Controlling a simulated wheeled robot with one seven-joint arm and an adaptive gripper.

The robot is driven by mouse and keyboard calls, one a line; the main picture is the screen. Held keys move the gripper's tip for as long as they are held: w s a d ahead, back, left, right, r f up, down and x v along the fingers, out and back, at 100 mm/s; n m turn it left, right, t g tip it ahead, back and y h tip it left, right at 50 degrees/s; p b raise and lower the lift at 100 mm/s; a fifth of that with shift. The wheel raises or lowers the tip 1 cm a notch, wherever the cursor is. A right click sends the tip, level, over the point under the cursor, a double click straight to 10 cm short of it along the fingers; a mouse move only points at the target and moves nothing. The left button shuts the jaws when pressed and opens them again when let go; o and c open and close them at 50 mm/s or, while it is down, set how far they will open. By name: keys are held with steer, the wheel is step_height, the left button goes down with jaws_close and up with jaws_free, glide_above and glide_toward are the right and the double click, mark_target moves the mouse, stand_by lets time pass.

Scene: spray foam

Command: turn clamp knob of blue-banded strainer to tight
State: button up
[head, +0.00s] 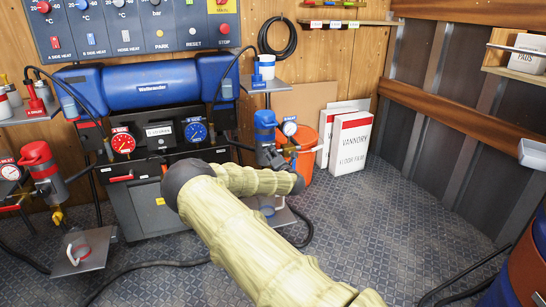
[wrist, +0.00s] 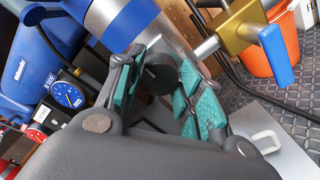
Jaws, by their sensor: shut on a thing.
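The blue-banded strainer (head: 265,136) stands upright right of the blue machine. In the wrist view its grey metal body with a blue band (wrist: 132,20) crosses the top. Its dark round clamp knob (wrist: 157,74) sits between the teal-padded fingers of my gripper (wrist: 162,82), which is shut on it. In the head view my pale-sleeved arm reaches toward the strainer and hides the knob and most of the gripper. I cannot read any tight mark on the knob.
A brass valve (wrist: 238,32) with a blue handle (wrist: 275,45) is close right of the gripper. An orange bucket (head: 304,150) and white boxes (head: 346,142) stand behind. A red-topped strainer (head: 38,165) is at far left. Hoses lie on the floor; the right floor is mostly clear.

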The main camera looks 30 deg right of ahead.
steer(key=shift+f, duration=0.1)
steer(key=o, duration=1)
steer(key=shift+s, duration=0.1)
steer(key=v, duration=1.1)
steer(key=shift+s+a, duration=0.2)
steer(key=shift+s, duration=0.2)
